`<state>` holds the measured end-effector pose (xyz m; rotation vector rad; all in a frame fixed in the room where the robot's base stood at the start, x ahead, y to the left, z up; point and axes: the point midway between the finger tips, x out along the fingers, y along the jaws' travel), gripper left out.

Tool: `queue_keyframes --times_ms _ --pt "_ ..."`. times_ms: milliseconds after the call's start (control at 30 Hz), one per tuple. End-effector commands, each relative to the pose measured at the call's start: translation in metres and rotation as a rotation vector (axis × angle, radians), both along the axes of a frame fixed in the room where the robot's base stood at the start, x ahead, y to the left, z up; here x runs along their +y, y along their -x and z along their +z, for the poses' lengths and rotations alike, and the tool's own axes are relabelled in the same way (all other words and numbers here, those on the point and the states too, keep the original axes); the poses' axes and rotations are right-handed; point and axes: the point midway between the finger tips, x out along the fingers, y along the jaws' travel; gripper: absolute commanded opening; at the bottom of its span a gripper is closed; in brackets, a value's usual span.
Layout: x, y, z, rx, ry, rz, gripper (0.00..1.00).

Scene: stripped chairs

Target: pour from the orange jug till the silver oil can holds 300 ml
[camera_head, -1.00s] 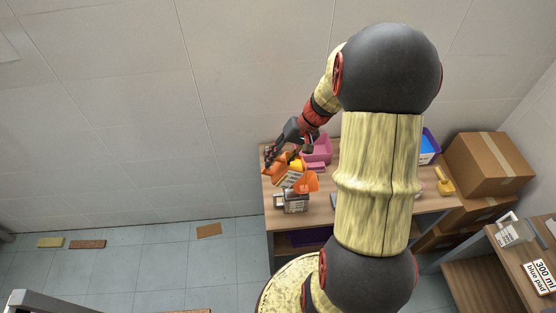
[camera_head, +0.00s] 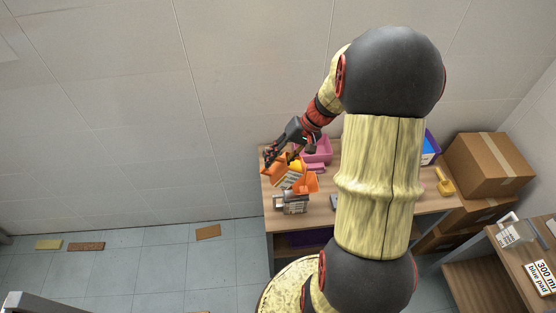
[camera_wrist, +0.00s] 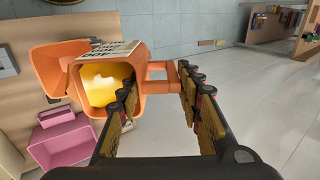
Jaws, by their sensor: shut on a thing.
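The orange jug (camera_head: 277,172) is tilted over the left end of the workbench, with yellow contents inside, also seen in the wrist view (camera_wrist: 105,99). My gripper (camera_head: 270,157) is shut on the jug's handle (camera_wrist: 158,75); its fingers flank the handle in the wrist view (camera_wrist: 163,97). A flared orange piece (camera_wrist: 52,62) juts out beside the jug's mouth; I cannot tell whether it is a spout or a separate funnel. The silver oil can (camera_head: 293,205) stands upright just below the jug, its top partly hidden. No stream or can level can be made out.
A pink bin (camera_head: 319,150) stands behind the jug. A blue container (camera_head: 429,146), a yellow tool (camera_head: 444,183) and cardboard boxes (camera_head: 489,163) are farther right. A clear jug (camera_head: 512,232) and a sign reading 300 ml blue pad (camera_head: 541,277) are on the right table.

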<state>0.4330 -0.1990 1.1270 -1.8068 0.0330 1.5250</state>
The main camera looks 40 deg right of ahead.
Motion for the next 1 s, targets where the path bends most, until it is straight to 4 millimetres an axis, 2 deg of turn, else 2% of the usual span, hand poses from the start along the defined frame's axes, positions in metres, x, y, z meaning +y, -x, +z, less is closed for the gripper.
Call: queue_keyframes --times_ms 1000 --pt "-0.0021 0.0012 0.0015 -0.021 -0.032 0.000 0.00"
